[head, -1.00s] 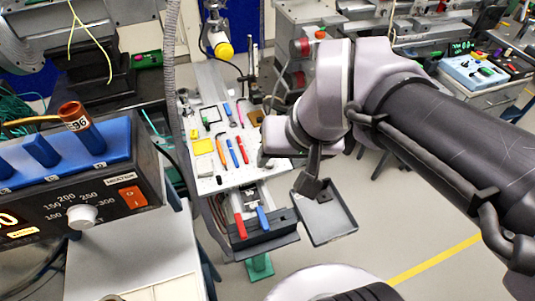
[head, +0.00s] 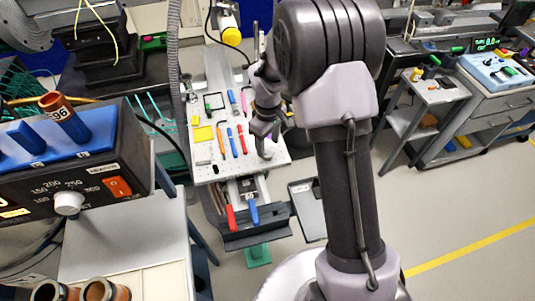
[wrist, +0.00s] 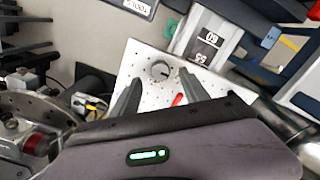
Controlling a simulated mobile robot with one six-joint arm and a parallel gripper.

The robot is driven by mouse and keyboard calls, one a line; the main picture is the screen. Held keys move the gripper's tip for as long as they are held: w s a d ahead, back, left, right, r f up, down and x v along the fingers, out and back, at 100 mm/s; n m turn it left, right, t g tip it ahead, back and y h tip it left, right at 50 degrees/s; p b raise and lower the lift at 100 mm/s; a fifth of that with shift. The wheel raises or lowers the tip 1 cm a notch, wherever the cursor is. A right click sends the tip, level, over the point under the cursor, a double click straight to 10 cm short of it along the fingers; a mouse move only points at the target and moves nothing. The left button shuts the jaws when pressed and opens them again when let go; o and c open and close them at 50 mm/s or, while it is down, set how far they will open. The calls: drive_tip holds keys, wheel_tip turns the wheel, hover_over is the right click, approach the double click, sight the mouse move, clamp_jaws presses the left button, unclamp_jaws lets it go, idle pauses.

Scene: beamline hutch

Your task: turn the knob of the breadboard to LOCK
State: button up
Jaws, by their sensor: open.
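The breadboard (head: 205,172) is a white perforated plate with several coloured tools on it. It also shows in the wrist view (wrist: 137,60). In the wrist view a round grey knob (wrist: 160,70) sits on it, beyond and between my two fingertips. Its setting and any LOCK lettering are too small to read. I cannot make the knob out in the head view, where my arm covers part of the board's right side. My gripper (wrist: 159,78) is open and empty over the board; in the head view it (head: 268,140) is at the right edge.
A heater box (head: 100,192) stands left. A red item (wrist: 178,99) lies near my right finger.

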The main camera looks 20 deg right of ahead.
sight(268, 154)
wheel_tip(268, 154, down, 4)
drive_tip(key=shift+f+b, duration=0.15)
drive_tip(key=shift+b, duration=0.3)
clamp_jaws()
